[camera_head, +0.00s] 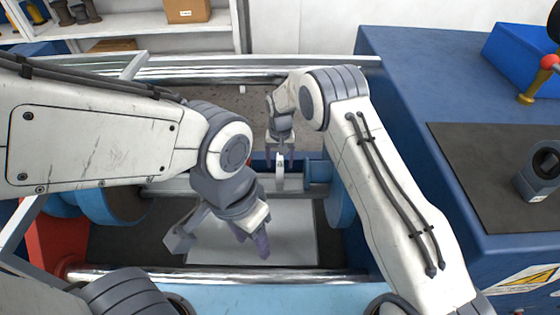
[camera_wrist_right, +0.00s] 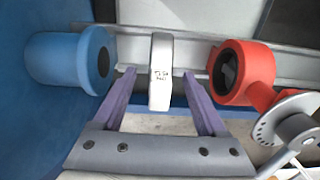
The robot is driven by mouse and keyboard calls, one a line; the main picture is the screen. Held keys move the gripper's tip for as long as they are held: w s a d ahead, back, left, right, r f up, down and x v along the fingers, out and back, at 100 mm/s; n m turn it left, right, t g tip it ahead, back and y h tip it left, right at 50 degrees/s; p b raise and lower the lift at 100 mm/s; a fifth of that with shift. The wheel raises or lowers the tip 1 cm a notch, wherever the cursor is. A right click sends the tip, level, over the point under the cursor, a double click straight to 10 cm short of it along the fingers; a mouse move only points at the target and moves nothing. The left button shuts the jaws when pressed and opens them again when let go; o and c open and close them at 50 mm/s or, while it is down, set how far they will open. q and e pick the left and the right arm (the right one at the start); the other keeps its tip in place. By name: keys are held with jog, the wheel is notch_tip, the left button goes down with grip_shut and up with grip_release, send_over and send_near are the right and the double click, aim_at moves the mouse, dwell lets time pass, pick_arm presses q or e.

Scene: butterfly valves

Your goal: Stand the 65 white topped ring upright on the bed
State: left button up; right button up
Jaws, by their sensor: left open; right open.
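A white-topped ring (camera_head: 280,172) stands upright, edge-on, between a blue flange and other parts in the middle of the head view. In the right wrist view the ring (camera_wrist_right: 160,70) shows a pale rim with small dark marking, too small to read surely. My right gripper (camera_head: 280,155) is open, its purple fingers (camera_wrist_right: 160,100) on either side of the ring with gaps showing. My left gripper (camera_head: 220,240) is open and empty above the pale plate (camera_head: 300,232) on the bed, which lies between metal rails.
A blue pipe end (camera_wrist_right: 75,62) is left of the ring and a red valve body (camera_wrist_right: 243,72) right of it. A dark grey ring-shaped part (camera_head: 541,172) stands on a black mat (camera_head: 470,160) on the blue cabinet. Shelves (camera_head: 140,25) are behind.

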notch_tip(320, 180, up, 10)
jog(key=shift+r+b, duration=0.25)
jog(key=shift+b, duration=0.5)
jog(key=s+a+r+n, duration=0.2)
jog(key=s+r, duration=0.6)
jog(key=s, duration=0.1)
jog(key=s+d+r+n, duration=0.1)
jog(key=s+d+n, duration=0.1)
jog(key=s, duration=1.2)
jog(key=s+d+r+n+y, duration=0.1)
jog(key=s+d+r+n, duration=0.1)
jog(key=s, duration=1.2)
jog(key=d+n, duration=0.1)
jog(key=d, duration=0.1)
jog(key=shift+s+d, duration=0.4)
